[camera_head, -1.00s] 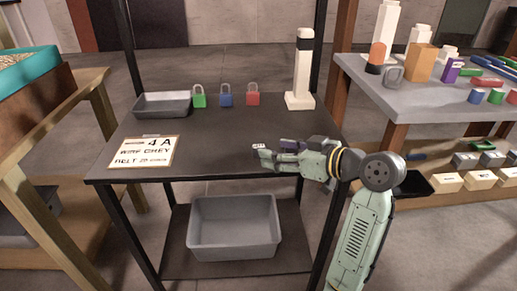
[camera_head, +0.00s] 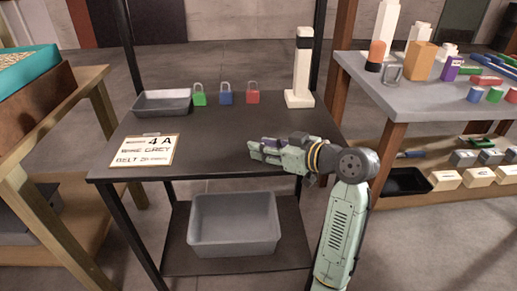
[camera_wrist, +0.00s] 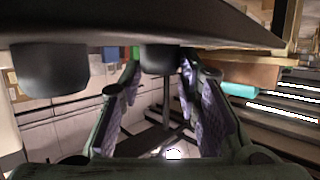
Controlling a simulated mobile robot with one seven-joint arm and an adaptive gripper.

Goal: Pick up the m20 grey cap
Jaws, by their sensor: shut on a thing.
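The cap appears against or close to the table surface; I cannot tell whether there is a gap. A second dark grey rounded piece (camera_wrist: 48,70) is to the left in the wrist view, outside the fingers. No m20 marking is readable, and the head view shows neither piece clearly.
Green (camera_head: 199,97), blue (camera_head: 226,96) and red (camera_head: 252,94) padlocks stand at the back of the table. A grey tray (camera_head: 163,112) is at left, a white post (camera_head: 302,65) at back right, and a sign (camera_head: 145,150) at front left. A grey bin (camera_head: 234,250) sits below.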

